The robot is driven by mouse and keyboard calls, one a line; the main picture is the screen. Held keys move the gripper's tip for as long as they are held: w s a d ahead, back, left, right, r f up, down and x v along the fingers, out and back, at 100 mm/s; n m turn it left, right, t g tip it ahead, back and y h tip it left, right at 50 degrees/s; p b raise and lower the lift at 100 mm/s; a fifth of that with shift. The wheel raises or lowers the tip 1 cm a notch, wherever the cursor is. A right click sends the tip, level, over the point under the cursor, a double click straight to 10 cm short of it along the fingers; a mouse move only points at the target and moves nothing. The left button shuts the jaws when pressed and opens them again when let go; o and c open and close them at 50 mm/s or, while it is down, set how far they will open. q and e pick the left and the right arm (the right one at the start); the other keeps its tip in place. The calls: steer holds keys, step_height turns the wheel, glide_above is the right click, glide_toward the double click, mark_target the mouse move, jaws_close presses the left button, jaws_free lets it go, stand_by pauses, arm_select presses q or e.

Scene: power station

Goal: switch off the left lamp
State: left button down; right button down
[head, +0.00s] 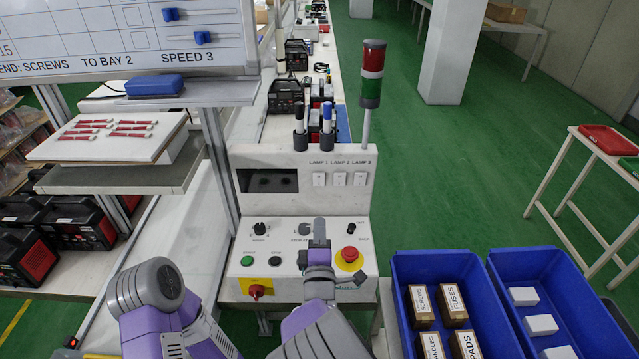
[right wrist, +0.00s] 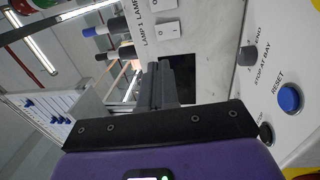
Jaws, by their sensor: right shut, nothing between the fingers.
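Three white rocker switches sit in a row on the upright face of the control box, labelled LAMP 1, LAMP 2 and LAMP 3. The left one, the Lamp 1 switch (head: 319,179), also shows in the right wrist view (right wrist: 167,30). To its right are the Lamp 2 switch (head: 340,179) and Lamp 3 switch (head: 360,179). My right gripper (head: 319,229) is shut and empty, below the Lamp 1 switch and apart from it. In the right wrist view its fingers (right wrist: 159,78) point toward the panel. My left gripper is out of view.
Below the switches, the sloped panel holds a black knob (head: 260,228), a green button (head: 247,260) and a red stop button (head: 350,254). Markers (head: 327,117) and a stack light (head: 372,75) stand above. Blue bins (head: 398,305) stand at the right.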

mark_target(319, 177)
steer(key=w, duration=0.4)
steer(key=w+r+b, duration=0.1)
steer(key=w, duration=0.9)
steer(key=shift+w+r, duration=0.1)
steer(key=shift+r, duration=0.15)
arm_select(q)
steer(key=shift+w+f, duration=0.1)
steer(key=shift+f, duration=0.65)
arm_select(e)
steer(key=shift+d, duration=0.1)
steer(key=shift+w+d+r, duration=0.1)
steer(key=shift+r, duration=0.1)
steer(key=shift+a+p, duration=0.3)
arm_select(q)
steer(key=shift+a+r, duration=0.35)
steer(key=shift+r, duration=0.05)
arm_select(e)
steer(key=shift+f, duration=0.1)
steer(key=shift+d, duration=0.1)
